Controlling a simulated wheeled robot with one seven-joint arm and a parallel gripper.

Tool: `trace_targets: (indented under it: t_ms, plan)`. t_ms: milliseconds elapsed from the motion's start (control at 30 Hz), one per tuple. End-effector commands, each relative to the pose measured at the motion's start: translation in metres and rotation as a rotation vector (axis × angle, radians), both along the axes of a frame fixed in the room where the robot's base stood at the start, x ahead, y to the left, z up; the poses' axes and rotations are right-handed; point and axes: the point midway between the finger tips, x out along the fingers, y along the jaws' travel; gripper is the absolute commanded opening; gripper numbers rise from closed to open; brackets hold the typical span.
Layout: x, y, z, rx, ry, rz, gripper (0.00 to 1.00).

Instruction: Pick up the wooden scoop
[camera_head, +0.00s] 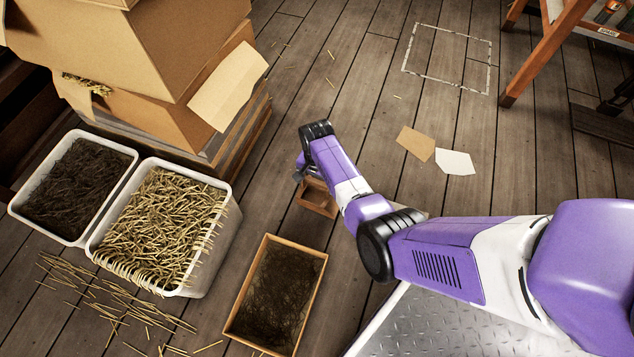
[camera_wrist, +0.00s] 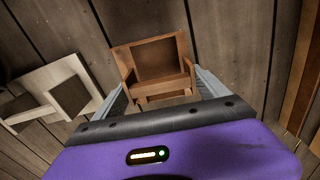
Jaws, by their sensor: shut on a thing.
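The wooden scoop (camera_head: 317,197) is a brown, open, box-like piece beneath the end of my arm in the head view. In the wrist view the scoop (camera_wrist: 150,62) sits between the two grey fingers of my gripper (camera_wrist: 161,88), which is shut on it. Its open hollow faces away from the palm. In the head view my arm hides part of the gripper and the scoop's upper edge. I cannot tell whether the scoop is clear of the floor.
Two white tubs, one with dark strands (camera_head: 78,185) and one with straw (camera_head: 165,225), stand left. A wooden tray (camera_head: 243,290) of dark strands is below the scoop. Cardboard boxes (camera_head: 150,50) are stacked upper left. A wooden-legged bench (camera_head: 545,50) is upper right. Floor between is mostly clear.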

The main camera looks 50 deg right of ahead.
Motion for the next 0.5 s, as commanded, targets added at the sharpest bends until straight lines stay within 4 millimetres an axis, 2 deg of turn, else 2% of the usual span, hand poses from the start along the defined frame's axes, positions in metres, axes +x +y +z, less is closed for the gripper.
trace_targets:
  t_ms: [33,500]
  plan:
    - [0.001,0.0,0.012,-0.001,-0.003,0.0,0.44]
    - [0.001,0.0,0.091,-0.002,-0.003,0.001,0.44]
